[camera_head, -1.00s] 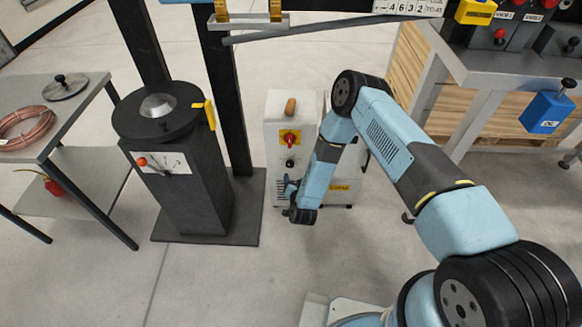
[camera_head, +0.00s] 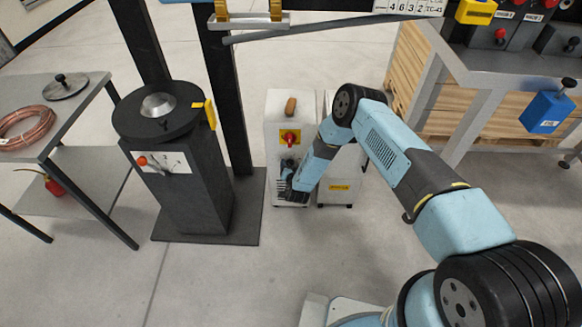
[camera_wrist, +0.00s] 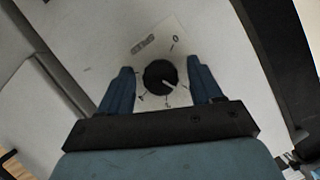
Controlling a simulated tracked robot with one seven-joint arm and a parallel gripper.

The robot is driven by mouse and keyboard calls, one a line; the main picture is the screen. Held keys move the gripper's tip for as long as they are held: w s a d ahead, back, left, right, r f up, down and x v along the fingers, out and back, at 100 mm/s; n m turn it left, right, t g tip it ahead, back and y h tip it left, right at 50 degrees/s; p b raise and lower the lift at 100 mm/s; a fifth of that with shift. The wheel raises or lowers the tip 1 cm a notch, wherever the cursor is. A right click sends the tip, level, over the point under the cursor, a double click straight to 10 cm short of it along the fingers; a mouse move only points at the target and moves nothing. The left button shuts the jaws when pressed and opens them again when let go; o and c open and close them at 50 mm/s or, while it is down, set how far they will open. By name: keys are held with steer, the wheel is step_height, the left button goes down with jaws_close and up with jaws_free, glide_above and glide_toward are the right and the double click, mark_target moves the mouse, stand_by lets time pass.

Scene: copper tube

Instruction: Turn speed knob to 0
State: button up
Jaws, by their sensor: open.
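The speed knob (camera_wrist: 158,77) is a round black dial on a pale plate in the wrist view. Its white pointer line points to the lower right in that view, away from the "0" mark (camera_wrist: 176,39) at the upper right. Tick marks ring the knob, and a small label sits at its upper left, too blurred to read. My gripper (camera_wrist: 160,68) is open, with one blue finger on each side of the knob and a gap to both. In the head view my gripper (camera_head: 284,186) is at the front of the white cabinet (camera_head: 274,142) and hides part of its face.
A red switch on a yellow plate (camera_head: 290,138) sits on the cabinet near my wrist. A brown handle (camera_head: 291,106) is on top. A dark pedestal machine (camera_head: 190,185) stands to the left, and a side table (camera_head: 75,118) holds a copper coil (camera_head: 27,128). The floor in front is clear.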

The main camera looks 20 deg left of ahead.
steer(key=c, duration=1.1)
steer(key=shift+o, duration=0.2)
steer(key=shift+s+a+f+n+t+h, duration=0.1)
steer(key=shift+n+t+h, duration=0.55)
steer(key=shift+n+h, duration=1.2)
steer(key=shift+a+n+t+h, duration=0.1)
steer(key=shift+n+t+h, duration=0.6)
steer(key=shift+n, duration=2.1)
steer(key=shift+s+a+f+n+t+h, duration=0.1)
steer(key=shift+n+t+h, duration=0.45)
steer(key=shift+n+h, duration=1.35)
steer(key=shift+n+y, duration=0.45)
steer(key=shift+n, duration=0.2)
